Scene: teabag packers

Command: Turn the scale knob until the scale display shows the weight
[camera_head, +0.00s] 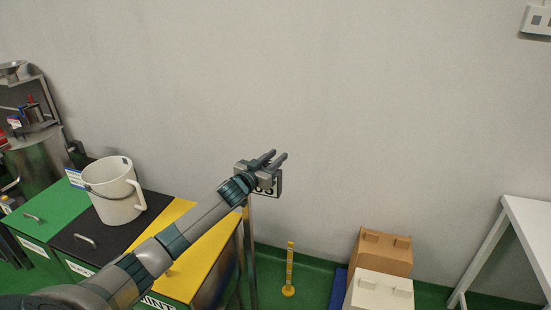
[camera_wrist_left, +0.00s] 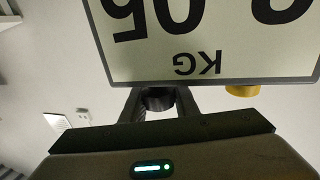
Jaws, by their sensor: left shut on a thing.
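The scale display (camera_head: 270,187) is a small grey-framed panel on a metal post, partly hidden behind my left gripper (camera_head: 279,156). In the left wrist view the display (camera_wrist_left: 215,62) fills the upper part, upside down, with large dark digits cut off by the frame edge and "KG" readable. A black scale knob (camera_wrist_left: 157,100) sits at the display's edge, between the two fingers of my left gripper (camera_wrist_left: 158,106), which is shut on it. My right gripper is out of view.
A white bucket (camera_head: 116,193) stands on the bins with green, black and yellow tops at left. A yellow post (camera_head: 289,270), a brown box (camera_head: 384,251) and a white box (camera_head: 379,291) are at lower right. A white table (camera_head: 530,222) is at far right.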

